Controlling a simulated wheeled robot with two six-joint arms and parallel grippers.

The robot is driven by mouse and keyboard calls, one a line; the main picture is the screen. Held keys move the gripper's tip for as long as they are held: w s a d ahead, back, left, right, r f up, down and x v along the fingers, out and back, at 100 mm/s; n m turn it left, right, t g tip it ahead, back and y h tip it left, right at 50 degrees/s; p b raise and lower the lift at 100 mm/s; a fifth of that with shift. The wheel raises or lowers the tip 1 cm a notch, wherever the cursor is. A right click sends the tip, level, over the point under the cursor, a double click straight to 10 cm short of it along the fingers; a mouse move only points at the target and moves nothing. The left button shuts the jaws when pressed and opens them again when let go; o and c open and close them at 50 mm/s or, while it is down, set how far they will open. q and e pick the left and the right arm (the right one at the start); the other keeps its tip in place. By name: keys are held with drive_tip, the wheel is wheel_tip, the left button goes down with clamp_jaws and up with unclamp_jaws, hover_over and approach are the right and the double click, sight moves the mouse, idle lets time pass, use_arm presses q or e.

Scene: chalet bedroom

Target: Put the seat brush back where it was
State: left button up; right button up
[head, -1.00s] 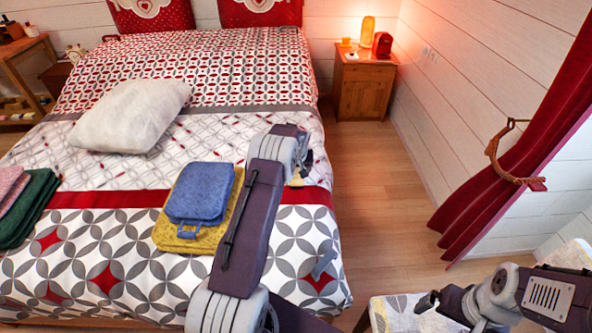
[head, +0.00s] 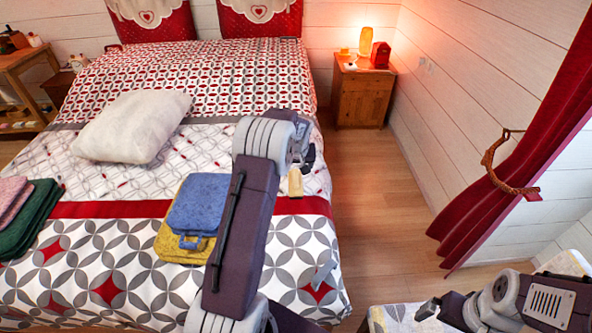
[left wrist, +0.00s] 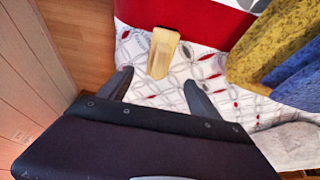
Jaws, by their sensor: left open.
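The seat brush, a pale wooden block with a dark end, lies on the bed (head: 140,292) near its right side. It shows in the head view (head: 295,183) below my left gripper (head: 306,157), and in the left wrist view (left wrist: 162,55) on the patterned cover by the red band. In the left wrist view my left gripper (left wrist: 158,88) has its two fingers wide apart with nothing between them. The brush is just beyond the fingertips, apart from them. My right gripper (head: 427,309) is low at the right by a pale patterned seat (head: 395,312); its jaw is unclear.
Folded blue (head: 198,203) and yellow (head: 175,244) towels lie left of my left arm. A white cushion (head: 130,127) and green towels (head: 28,218) lie farther left. A nightstand (head: 361,95) with a lit lamp stands behind. Wooden floor (head: 385,210) is clear right of the bed.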

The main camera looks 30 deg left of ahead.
use_arm(q)
drive_tip(key=s+d+m+g+h, duration=0.1)
drive_tip(key=s+d+m, duration=0.1)
drive_tip(key=s+d, duration=0.3)
drive_tip(key=s+d+r+m+g, duration=0.1)
drive_tip(key=s+d, duration=0.5)
drive_tip(key=s, duration=0.8)
drive_tip(key=s+d+m+h, duration=0.1)
drive_tip(key=s+d+m, duration=0.2)
drive_tip(key=s+d, duration=0.3)
drive_tip(key=s, duration=0.3)
drive_tip(key=shift+s+d+r+g+h, duration=0.15)
drive_tip(key=shift+s+r+g+h, duration=0.15)
drive_tip(key=shift+s+g, duration=0.1)
